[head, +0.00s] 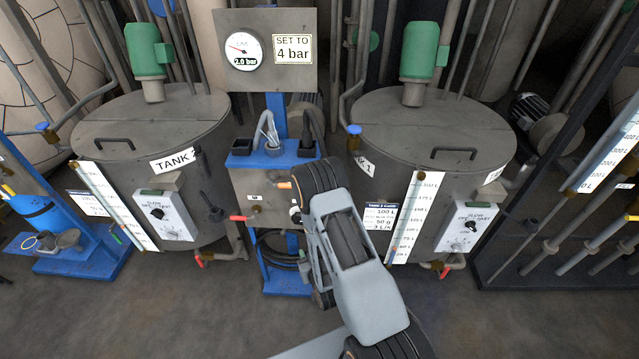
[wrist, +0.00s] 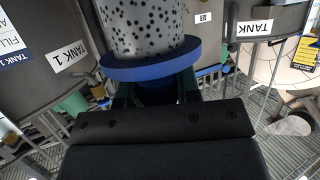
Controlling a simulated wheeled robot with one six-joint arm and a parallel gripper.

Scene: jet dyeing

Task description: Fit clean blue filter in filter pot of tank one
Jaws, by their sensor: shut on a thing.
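In the wrist view, a pale cylinder with dark holes (wrist: 140,28) and a blue flange (wrist: 150,68) is the blue filter. My gripper (wrist: 157,92) is shut on it below the flange; the filter's top runs out of the picture. In the head view my arm hides the gripper and filter, in front of the central stand. Tank one (head: 432,135) stands at the right with a grey lid and green motor. It also shows at the left of the wrist view (wrist: 30,90). I cannot make out its filter pot.
Tank two (head: 150,135) stands at the left. Between the tanks is a blue stand (head: 286,230) with a gauge panel (head: 265,75) and a shelf of small holders. Red-handled valves (head: 443,271) and pipes stick out low at the tanks. The front floor (head: 170,310) is clear.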

